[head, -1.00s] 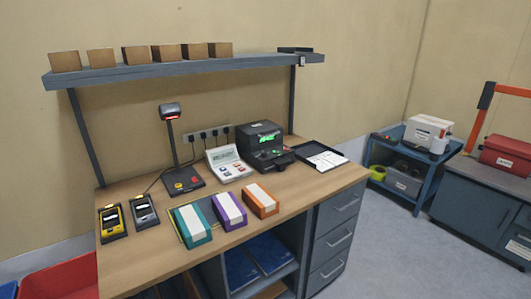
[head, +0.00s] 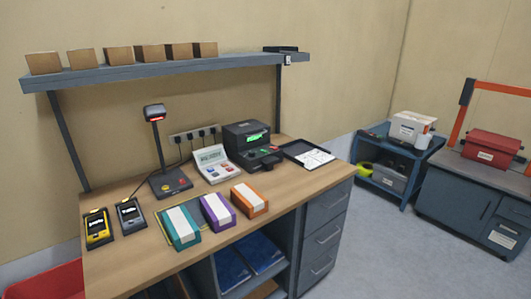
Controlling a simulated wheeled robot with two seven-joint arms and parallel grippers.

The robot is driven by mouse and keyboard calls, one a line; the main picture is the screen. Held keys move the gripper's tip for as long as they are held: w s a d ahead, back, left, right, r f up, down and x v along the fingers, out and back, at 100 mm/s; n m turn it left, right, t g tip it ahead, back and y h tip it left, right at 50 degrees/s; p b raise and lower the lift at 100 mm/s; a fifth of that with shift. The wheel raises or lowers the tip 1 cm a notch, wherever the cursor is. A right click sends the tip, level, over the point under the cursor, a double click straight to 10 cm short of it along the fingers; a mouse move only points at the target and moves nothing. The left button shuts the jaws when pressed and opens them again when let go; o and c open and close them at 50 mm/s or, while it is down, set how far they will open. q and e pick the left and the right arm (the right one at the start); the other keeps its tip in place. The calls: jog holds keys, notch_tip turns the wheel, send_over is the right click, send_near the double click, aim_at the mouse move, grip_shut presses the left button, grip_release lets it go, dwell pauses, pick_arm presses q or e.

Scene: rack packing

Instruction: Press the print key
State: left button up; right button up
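A white keypad unit (head: 215,163) with a small display and several coloured keys stands on the wooden desk, left of a black printer (head: 251,147) with a green lit panel. The key labels are too small to read, so I cannot tell which one is the print key. Neither of my grippers shows in the head view.
Teal (head: 178,227), purple (head: 217,211) and orange (head: 250,200) boxes lie along the front of the desk (head: 130,262). A scanner stand (head: 170,184) and two handheld devices stand at left. A black tray (head: 306,153) lies right of the printer. Open floor (head: 385,240) lies to the right.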

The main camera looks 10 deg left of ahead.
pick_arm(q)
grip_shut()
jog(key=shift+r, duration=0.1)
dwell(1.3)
